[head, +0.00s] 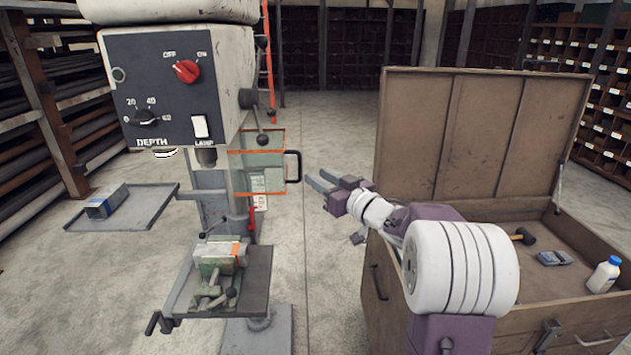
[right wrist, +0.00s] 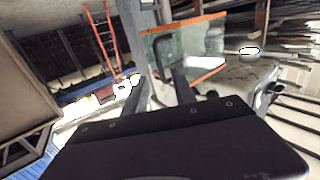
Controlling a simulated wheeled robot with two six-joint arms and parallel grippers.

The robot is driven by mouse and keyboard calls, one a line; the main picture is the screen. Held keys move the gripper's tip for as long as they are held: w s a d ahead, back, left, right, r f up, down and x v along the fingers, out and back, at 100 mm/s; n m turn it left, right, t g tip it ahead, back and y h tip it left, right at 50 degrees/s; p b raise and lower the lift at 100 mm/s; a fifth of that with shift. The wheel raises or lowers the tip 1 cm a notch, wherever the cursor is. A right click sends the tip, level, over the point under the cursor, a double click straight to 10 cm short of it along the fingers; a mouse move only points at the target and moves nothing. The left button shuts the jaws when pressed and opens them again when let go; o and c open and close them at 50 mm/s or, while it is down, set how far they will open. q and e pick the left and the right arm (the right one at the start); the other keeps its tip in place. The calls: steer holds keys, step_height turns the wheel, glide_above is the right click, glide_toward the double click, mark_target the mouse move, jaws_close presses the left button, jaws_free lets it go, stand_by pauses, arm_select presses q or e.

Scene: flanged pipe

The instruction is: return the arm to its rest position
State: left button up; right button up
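My right arm reaches in from the lower right of the head view, with its white and purple links in front of the wooden chest. My right gripper (head: 319,180) is in the air, right of the drill press guard and left of the chest's open lid. Its two grey fingers are apart with nothing between them. They also show apart and empty in the right wrist view (right wrist: 163,82), with the guard beyond them. My left arm and gripper are not in view.
A drill press (head: 160,85) stands at the left with a clear orange-edged guard (head: 258,150) and a vise (head: 217,262). A side tray (head: 150,210) holds a small box. The open wooden chest (head: 460,135) holds a mallet, a bottle and a grey item. Floor shows between press and chest.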

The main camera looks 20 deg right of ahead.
stand_by(0.3)
steer(key=a+g+y+p, duration=0.2)
steer(key=a+p, duration=0.1)
steer(key=a, duration=1)
steer(key=s+f+m+g+h, duration=0.25)
steer(key=s+f, duration=0.25)
steer(key=f, duration=0.3)
steer(key=s+f+m+g+h, duration=0.1)
steer(key=s+f+g+h, duration=0.25)
steer(key=f, duration=0.45)
steer(key=s+d+f+g, duration=0.1)
steer(key=s+f+g, duration=0.3)
steer(key=s, duration=0.6)
steer(key=s+f+g, duration=0.4)
steer(key=s+f, duration=0.2)
steer(key=s, duration=0.4)
steer(key=shift+d+f+n, duration=0.25)
steer(key=shift+d+n, duration=0.1)
